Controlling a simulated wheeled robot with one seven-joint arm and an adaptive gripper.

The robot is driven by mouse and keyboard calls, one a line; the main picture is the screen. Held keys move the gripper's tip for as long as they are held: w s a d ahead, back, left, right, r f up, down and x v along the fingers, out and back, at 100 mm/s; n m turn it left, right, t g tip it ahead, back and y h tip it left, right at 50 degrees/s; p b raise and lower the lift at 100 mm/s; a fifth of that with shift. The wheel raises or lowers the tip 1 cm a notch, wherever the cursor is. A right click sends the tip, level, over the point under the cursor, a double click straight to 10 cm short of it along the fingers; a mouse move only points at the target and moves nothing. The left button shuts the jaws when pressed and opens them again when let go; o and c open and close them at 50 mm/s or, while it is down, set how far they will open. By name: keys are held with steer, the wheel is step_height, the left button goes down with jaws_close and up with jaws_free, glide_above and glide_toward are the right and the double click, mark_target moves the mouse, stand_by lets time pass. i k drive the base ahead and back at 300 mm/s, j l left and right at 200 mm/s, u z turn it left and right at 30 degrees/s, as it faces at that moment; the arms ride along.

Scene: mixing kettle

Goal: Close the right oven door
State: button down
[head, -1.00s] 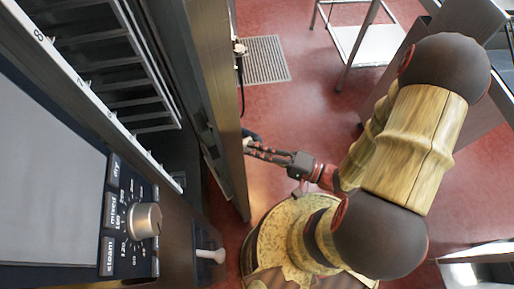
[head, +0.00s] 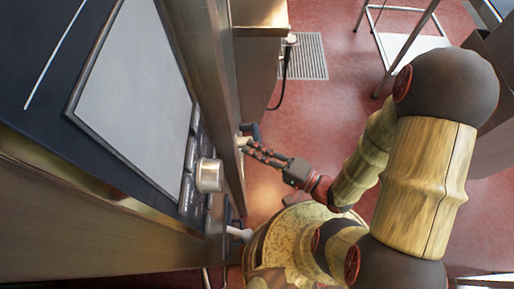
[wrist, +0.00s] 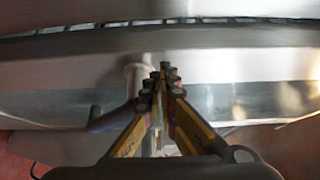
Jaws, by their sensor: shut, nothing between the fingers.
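The oven door (head: 208,70) is a tall steel panel seen nearly edge-on in the head view, close along the oven front. I cannot tell whether a gap remains. The oven's control panel has a silver knob (head: 209,175). My gripper (head: 246,146) is shut and empty, its tips against or very near the door's outer side. In the wrist view, the closed fingers (wrist: 164,72) point at the steel door face (wrist: 235,70). A pale handle mount (wrist: 136,76) with a dark grip (wrist: 113,117) is just left of the fingers. The oven inside is hidden in the head view.
A steel cabinet (head: 262,60) stands beyond the door, with a cord at its corner. A floor grate (head: 303,57) and a wheeled steel table (head: 408,48) are farther back. A pale lever (head: 238,233) sticks out low on the oven front. Red floor is open right of the door.

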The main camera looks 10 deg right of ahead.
mark_target(196, 27)
steer(key=k, duration=0.2)
steer(key=k+u, duration=0.2)
steer(key=l+u, duration=0.5)
steer(key=u, duration=0.2)
